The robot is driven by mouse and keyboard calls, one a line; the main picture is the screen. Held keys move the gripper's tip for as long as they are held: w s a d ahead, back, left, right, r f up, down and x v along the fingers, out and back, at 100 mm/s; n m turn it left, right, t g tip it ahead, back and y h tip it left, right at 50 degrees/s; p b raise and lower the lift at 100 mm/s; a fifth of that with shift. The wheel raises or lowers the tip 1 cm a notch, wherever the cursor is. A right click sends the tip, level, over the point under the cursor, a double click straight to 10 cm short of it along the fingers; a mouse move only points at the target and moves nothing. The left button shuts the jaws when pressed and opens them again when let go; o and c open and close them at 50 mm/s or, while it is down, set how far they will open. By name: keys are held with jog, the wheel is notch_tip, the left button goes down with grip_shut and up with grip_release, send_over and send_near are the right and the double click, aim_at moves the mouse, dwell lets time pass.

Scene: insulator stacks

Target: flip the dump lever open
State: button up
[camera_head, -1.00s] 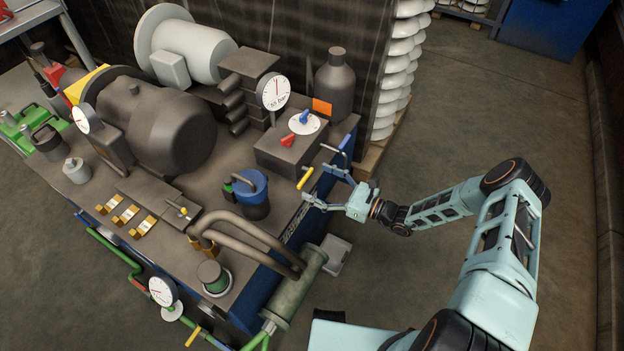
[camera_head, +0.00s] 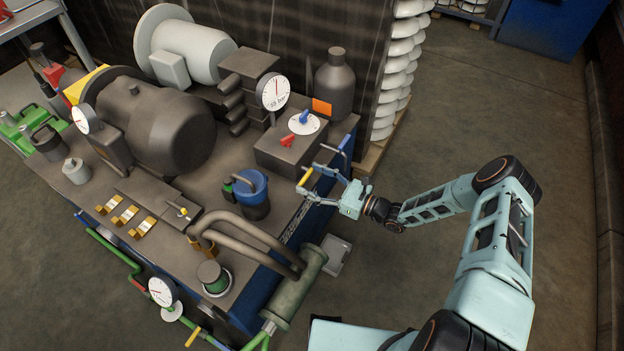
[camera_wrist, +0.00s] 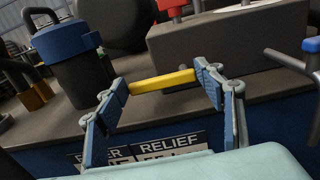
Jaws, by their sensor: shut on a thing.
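A lever with a yellow grip (camera_head: 305,177) stands at the right front edge of the blue-sided bench. In the wrist view the yellow grip (camera_wrist: 163,80) lies lengthwise across from one finger pad to the other. My gripper (camera_head: 311,179) is shut on it, its fingers set wide apart at the grip's two ends. The gripper also fills the wrist view (camera_wrist: 165,84). Below the grip, a label plate (camera_wrist: 170,147) reads "RELIEF" with a partly hidden word before it. The lever's lower part is hidden, and no readable label names it as the dump lever.
A blue-gripped lever (camera_head: 344,143) stands just behind, right of the yellow one. A box with red and blue knobs (camera_head: 288,150) and a gauge (camera_head: 273,91) is close behind. A blue-topped canister (camera_head: 251,188) stands left.

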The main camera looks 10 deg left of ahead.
jog(key=shift+c, duration=0.8)
jog(key=shift+m, duration=0.4)
jog(key=m+b, duration=0.2)
jog(key=shift+w+d+r+m, duration=0.1)
jog(key=shift+w+r+m, duration=0.05)
jog(key=shift+r+m, duration=0.25)
jog(key=m, duration=0.1)
jog(key=m+b, duration=0.1)
jog(key=m, duration=0.1)
jog(key=w+r+m+b, duration=0.1)
jog(key=m, duration=0.1)
jog(key=shift+d, duration=0.15)
jog(key=m, duration=0.2)
jog(key=w+m+b, duration=0.1)
jog(key=m, duration=0.1)
jog(key=shift+d+r+m, duration=0.2)
jog(key=shift+m, duration=0.2)
jog(key=shift+w+d+m+b, duration=0.1)
jog(key=shift+w+m+b, duration=0.25)
jog(key=shift+m, duration=0.8)
jog(key=shift+w+d+m+b, duration=0.1)
jog(key=shift+w+m+b, duration=0.2)
jog(key=shift+m, duration=0.85)
